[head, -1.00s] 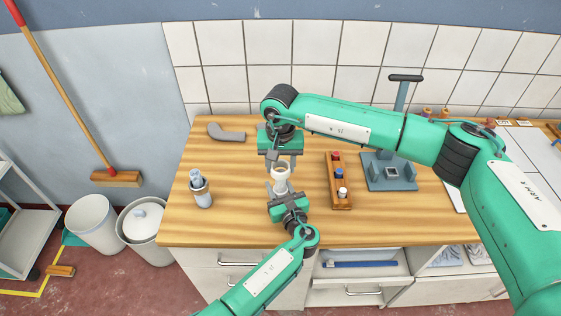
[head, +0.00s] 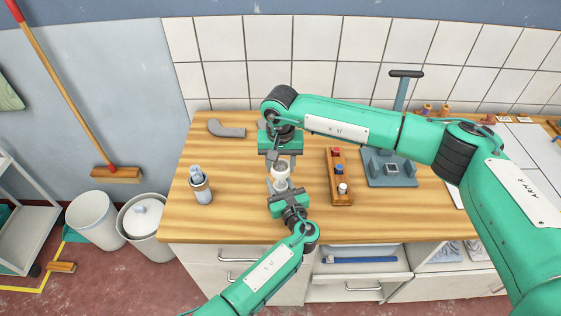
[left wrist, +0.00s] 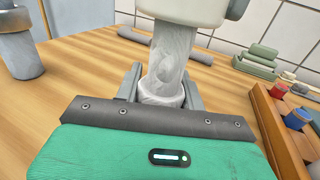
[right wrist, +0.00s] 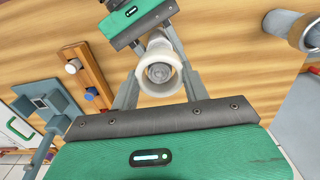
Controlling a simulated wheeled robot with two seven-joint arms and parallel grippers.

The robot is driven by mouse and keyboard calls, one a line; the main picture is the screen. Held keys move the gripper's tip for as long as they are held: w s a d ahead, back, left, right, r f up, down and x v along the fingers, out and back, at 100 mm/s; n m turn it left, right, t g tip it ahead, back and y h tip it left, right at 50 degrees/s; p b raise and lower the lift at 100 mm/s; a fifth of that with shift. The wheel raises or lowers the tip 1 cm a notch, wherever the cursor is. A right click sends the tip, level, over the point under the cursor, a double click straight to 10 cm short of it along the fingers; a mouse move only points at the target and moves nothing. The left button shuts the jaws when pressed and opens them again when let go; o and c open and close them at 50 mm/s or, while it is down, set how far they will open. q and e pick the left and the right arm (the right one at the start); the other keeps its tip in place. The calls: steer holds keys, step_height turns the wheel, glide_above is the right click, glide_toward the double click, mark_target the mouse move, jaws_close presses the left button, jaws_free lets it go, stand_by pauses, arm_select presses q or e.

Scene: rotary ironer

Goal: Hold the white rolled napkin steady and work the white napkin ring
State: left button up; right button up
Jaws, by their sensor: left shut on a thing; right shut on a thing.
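The white rolled napkin (left wrist: 168,72) stands roughly upright, with pale grey marbling, in the left wrist view. My left gripper (head: 281,188) is shut on its lower part, and its fingers (left wrist: 163,88) flank the napkin. The white napkin ring (head: 281,171) is around the napkin's upper end and also shows at the top of the left wrist view (left wrist: 190,9). My right gripper (head: 281,161) is shut on the ring from the far side. In the right wrist view the ring (right wrist: 158,91) sits between the fingers, with the napkin's end inside it.
Another ringed roll (head: 201,186) stands left on the wooden worktop (head: 235,215). A grey bent piece (head: 226,130) lies behind it. A wooden rack with coloured knobs (head: 339,175) and a blue-grey press stand (head: 390,170) are to the right. The worktop's left part is mostly clear.

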steer(key=shift+f, duration=1.05)
steer(key=shift+f, duration=0.2)
steer(key=o, duration=1)
steer(key=shift+o, duration=0.6)
steer(key=o, duration=0.5)
steer(key=shift+c, duration=0.2)
step_height(320, 180, up, 11)
